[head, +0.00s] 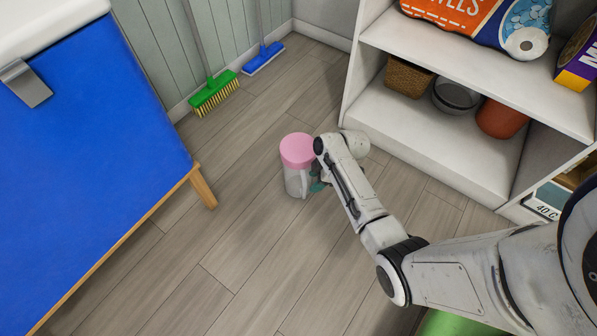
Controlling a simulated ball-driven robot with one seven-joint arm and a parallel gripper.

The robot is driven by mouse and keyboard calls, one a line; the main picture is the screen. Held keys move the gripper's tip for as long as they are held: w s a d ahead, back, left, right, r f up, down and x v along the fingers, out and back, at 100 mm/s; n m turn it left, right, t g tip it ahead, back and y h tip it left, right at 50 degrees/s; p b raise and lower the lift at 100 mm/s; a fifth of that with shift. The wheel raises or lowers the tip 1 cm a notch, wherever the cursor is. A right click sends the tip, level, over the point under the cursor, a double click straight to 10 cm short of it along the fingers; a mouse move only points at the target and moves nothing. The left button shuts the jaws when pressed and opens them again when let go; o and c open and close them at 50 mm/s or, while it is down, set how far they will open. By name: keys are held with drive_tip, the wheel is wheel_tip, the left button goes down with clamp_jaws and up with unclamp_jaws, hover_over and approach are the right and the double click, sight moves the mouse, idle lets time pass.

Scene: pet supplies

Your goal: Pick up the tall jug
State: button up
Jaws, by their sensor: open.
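The tall jug (297,168) has a pink lid and a clear or pale body, and stands upright on the wooden floor in the middle of the head view. My arm reaches in from the lower right. My gripper (318,184) is at the jug's right side, low on its body, with a teal part showing there. The arm's end hides much of the gripper and part of the jug's right side. The gripper is open. I cannot tell whether a finger touches the jug.
A blue cabinet (90,150) with a wooden leg stands left. A green broom (214,92) and a blue broom (263,58) lean at the back wall. A white shelf (430,140) at right holds a basket (407,78) and bowls (456,95). Floor in front of the jug is clear.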

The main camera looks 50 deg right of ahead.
drive_tip(key=shift+b+x, duration=2.3)
drive_tip(key=shift+x, duration=1.25)
drive_tip(key=shift+d, duration=0.15)
drive_tip(key=shift+c, duration=0.2)
clamp_jaws()
